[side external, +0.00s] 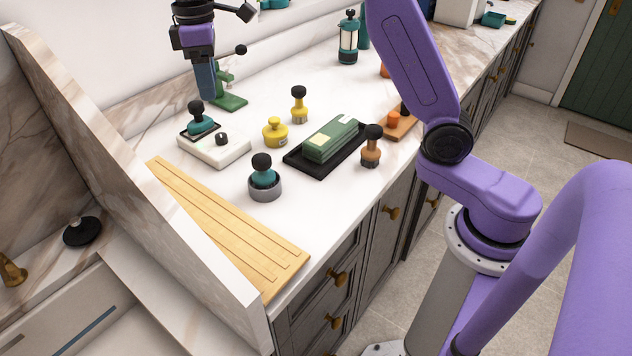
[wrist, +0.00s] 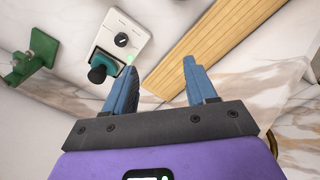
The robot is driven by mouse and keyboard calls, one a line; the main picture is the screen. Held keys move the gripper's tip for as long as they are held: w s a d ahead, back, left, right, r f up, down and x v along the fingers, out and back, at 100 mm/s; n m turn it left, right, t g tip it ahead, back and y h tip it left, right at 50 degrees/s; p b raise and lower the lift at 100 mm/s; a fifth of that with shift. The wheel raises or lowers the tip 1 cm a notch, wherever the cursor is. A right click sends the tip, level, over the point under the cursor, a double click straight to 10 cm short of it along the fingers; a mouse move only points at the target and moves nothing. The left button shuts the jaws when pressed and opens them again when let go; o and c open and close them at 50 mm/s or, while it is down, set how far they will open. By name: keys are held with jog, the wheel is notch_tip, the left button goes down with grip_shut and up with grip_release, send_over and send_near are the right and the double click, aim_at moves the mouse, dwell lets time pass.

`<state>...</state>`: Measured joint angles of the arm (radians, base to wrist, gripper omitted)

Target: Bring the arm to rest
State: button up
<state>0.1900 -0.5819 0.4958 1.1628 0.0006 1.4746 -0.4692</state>
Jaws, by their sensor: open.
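My gripper (side external: 207,97) hangs above the back left of the marble counter (side external: 335,195), pointing down, with blue fingers under a purple body. In the wrist view its two fingers (wrist: 160,76) stand well apart with nothing between them. In the side view it is in front of the green stand and behind the white scale-like box, apparently clear of both. The purple links of my arm rise on the right and leave the picture at the top, so part of the arm is hidden.
A white box (side external: 213,148) carries a teal, black-knobbed piece (side external: 200,122). A green stand (side external: 229,98) is behind. A slatted wooden board (side external: 225,225), a grey cup (side external: 265,190), yellow pieces (side external: 275,132) and a black tray (side external: 302,164) occupy the counter. A marble side wall (side external: 120,140) rises left.

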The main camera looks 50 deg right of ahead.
jog(key=s+d+f+n, duration=0.1)
jog(key=s+f, duration=0.2)
jog(key=s, duration=1)
jog(key=s+d+f+n, duration=0.1)
jog(key=s+f, duration=0.1)
jog(key=s, duration=1.2)
jog(key=s+d+f, duration=0.4)
jog(key=s+d, duration=0.2)
jog(key=s, duration=0.4)
jog(key=shift+d+f+n, duration=0.35)
jog(key=shift+n, duration=0.05)
